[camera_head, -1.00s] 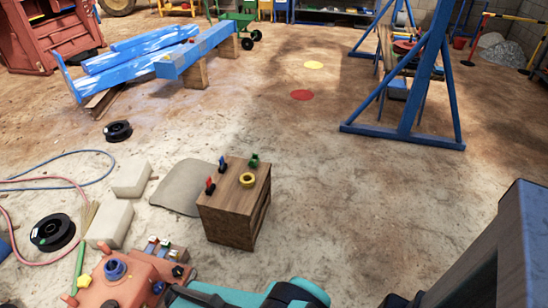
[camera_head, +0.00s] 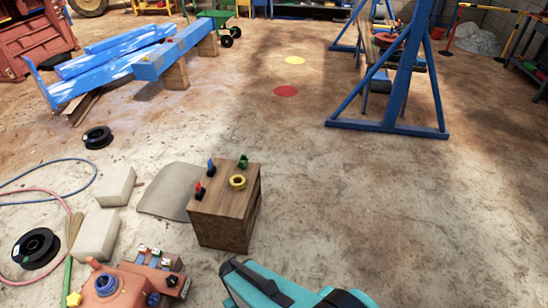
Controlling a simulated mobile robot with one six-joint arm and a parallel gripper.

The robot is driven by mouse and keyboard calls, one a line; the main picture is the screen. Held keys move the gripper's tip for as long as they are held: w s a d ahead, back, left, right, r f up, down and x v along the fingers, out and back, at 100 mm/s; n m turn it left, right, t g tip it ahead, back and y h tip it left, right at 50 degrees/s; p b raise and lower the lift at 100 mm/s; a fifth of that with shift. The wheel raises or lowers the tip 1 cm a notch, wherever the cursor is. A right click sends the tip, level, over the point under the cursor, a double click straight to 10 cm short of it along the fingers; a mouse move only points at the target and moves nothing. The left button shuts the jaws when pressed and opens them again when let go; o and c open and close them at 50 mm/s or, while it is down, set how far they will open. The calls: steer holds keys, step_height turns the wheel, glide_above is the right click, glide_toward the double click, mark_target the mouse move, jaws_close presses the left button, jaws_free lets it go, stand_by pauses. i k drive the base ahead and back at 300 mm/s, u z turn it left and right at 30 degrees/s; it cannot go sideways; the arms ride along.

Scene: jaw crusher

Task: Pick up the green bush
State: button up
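A small green bush (camera_head: 243,161) sits on the top of a wooden box (camera_head: 222,230), near its back edge. A yellow ring (camera_head: 237,182) lies just in front of it on the same top. A blue piece (camera_head: 211,168) and a red piece (camera_head: 199,190) stand along the left side of the top. A teal part, which looks like my arm, reaches in from the bottom edge below the box. My gripper's fingers are not visible.
An orange machine part (camera_head: 128,282) with knobs stands at the lower left. Pale blocks (camera_head: 97,234), a grey sack (camera_head: 168,190), black spools (camera_head: 36,248) and hoses lie left of the box. A blue frame (camera_head: 390,128) stands upper right. The floor right of the box is clear.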

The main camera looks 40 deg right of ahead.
mark_target(241, 163)
steer(key=z, duration=0.75)
steer(key=k, duration=1.05)
steer(key=i, duration=0.95)
